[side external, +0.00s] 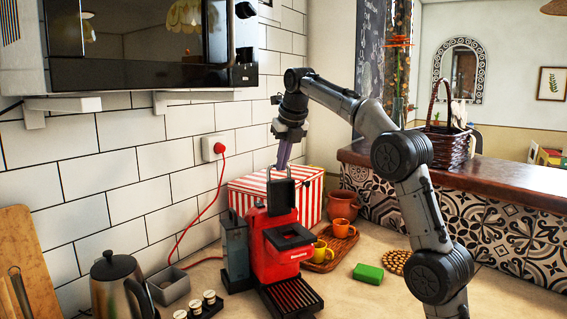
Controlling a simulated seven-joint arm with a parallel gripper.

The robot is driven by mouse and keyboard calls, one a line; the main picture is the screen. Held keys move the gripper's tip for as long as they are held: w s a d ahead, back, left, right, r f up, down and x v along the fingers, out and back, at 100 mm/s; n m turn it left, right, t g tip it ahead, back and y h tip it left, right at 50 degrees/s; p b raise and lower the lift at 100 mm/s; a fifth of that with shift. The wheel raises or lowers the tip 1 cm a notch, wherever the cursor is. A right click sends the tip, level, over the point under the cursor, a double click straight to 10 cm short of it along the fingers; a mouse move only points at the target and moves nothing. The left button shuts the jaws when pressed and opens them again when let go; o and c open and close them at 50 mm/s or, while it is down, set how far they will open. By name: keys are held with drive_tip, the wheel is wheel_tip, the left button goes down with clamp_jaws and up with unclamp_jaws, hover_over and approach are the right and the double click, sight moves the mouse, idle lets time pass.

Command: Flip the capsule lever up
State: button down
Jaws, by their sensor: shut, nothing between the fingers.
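The red coffee machine (279,256) stands on the counter in the middle of the side external view. Its dark capsule lever (281,196) stands upright at the top of the machine. My gripper (283,163) points down right at the top end of the lever, shut and empty. The fingertips overlap the lever's top edge in the picture; I cannot tell whether they touch it or are just behind it.
A red-and-white striped box (242,196) stands behind the machine. A kettle (118,284) stands at the left. A microwave (150,73) hangs above.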

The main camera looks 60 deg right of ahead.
drive_tip(key=shift+w, duration=0.1)
drive_tip(key=v, duration=0.7)
drive_tip(key=shift+r, duration=0.2)
drive_tip(key=shift+a, duration=0.1)
idle(0.6)
